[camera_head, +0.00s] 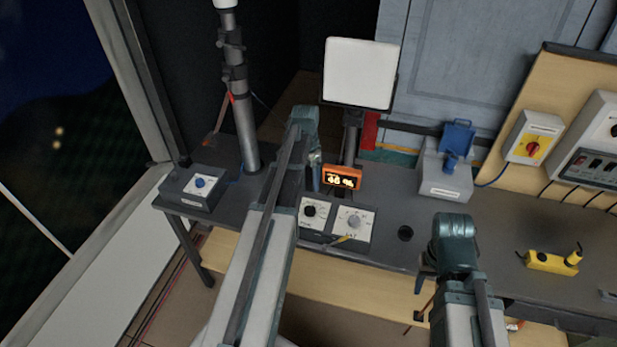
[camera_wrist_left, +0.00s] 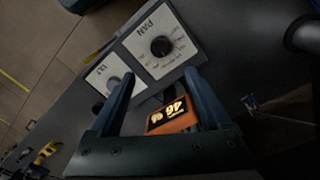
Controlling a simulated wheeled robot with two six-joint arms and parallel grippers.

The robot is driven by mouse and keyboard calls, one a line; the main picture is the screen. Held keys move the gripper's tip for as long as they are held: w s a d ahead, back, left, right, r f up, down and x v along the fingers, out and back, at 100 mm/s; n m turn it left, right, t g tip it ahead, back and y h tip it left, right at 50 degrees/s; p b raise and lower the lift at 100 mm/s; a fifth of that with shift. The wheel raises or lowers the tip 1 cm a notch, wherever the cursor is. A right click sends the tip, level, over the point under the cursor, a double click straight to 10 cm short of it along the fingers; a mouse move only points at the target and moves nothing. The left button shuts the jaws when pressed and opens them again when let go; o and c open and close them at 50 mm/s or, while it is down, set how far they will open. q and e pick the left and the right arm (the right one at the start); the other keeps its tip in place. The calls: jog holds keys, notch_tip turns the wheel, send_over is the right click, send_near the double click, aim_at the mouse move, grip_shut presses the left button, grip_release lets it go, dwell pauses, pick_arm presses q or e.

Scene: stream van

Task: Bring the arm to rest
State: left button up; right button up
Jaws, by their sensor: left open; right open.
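My left arm reaches forward over the desk. Its gripper (camera_head: 315,174) points down beside the orange display box (camera_head: 343,178) with lit digits and a percent sign. In the left wrist view, the two fingers of my left gripper (camera_wrist_left: 159,74) are apart with nothing held between them. The display box (camera_wrist_left: 172,121) shows there between and below the fingers, and the dial box marked PAN (camera_wrist_left: 160,42) lies beyond the tips. My right arm is bent at the desk's front edge. Its gripper (camera_head: 423,284) points down, open; its fingertips are partly hidden.
A grey knob box (camera_head: 195,188) and a pole (camera_head: 240,120) are at left. A white panel light (camera_head: 360,73) stands behind. A blue-lidded box (camera_head: 447,175) and a yellow pendant (camera_head: 552,261) are at right.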

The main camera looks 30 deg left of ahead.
pick_arm(q)
jog(key=s+d+f+b, duration=0.1)
jog(key=s+d, duration=0.4)
jog(key=d, duration=0.5)
jog(key=s+d+f+y+b, duration=0.1)
jog(key=s+d, duration=0.5)
jog(key=d, duration=0.4)
jog(key=s+d+f+b, duration=0.2)
jog(key=s+d, duration=0.4)
jog(key=d, duration=0.5)
jog(key=shift+s+y, duration=0.2)
jog(key=shift+y, duration=0.2)
